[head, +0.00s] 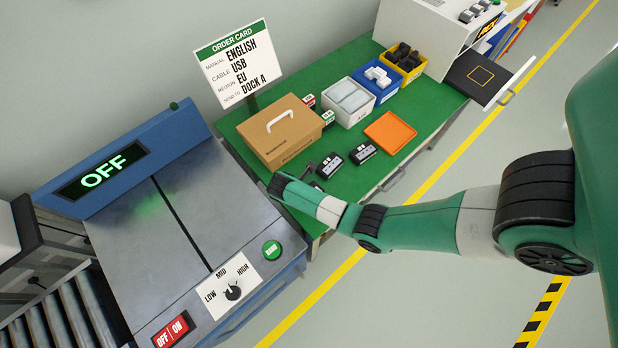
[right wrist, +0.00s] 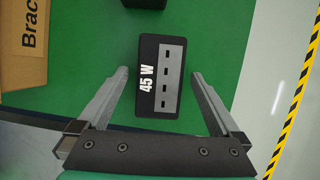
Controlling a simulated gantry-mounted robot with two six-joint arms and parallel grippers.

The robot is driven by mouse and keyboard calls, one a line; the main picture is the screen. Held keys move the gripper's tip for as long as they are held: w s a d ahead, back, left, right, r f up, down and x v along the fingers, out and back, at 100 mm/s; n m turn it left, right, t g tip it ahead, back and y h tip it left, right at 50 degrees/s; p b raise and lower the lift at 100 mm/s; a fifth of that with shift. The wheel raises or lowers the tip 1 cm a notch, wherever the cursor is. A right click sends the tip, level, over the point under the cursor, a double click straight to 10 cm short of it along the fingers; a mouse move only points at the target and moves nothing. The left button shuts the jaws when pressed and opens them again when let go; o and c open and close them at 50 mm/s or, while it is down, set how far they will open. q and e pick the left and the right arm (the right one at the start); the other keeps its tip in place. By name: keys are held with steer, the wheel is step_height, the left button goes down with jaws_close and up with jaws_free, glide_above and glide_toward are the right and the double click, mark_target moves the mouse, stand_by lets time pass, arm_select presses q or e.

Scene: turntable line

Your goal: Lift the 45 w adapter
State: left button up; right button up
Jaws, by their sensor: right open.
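The 45 W adapter (right wrist: 170,102) is a black block with white "45 W" lettering and a grey face with several dark slots. In the right wrist view it lies on the green table top between the two fingers of my right gripper (right wrist: 159,76). A gap shows on each side, so the fingers are open and do not touch it. In the head view my right gripper (head: 278,184) is over the table's near left end. Black adapters (head: 331,165) (head: 362,153) lie beside it, their labels too small to read. My left gripper is not in view.
A cardboard box (head: 270,141) stands behind the adapters. An orange tray (head: 390,132) lies to the right, with white (head: 356,117), blue (head: 388,96) and yellow (head: 417,72) bins behind. A grey machine with an OFF display (head: 103,176) stands at left.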

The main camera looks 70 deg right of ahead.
steer(key=shift+f, duration=0.15)
jaws_close()
stand_by(0.6)
steer(key=r+p, duration=0.2)
steer(key=r, duration=0.1)
steer(key=r+p, duration=0.1)
steer(key=r, duration=0.1)
steer(key=shift+s+r, duration=0.2)
steer(key=shift+s, duration=0.15)
steer(key=s+a+r+p, duration=0.1)
steer(key=s+r+p, duration=0.4)
steer(key=s, duration=0.8)
step_height(320, 180, up, 3)
steer(key=shift+s+r, duration=0.1)
steer(key=shift+s, duration=0.05)
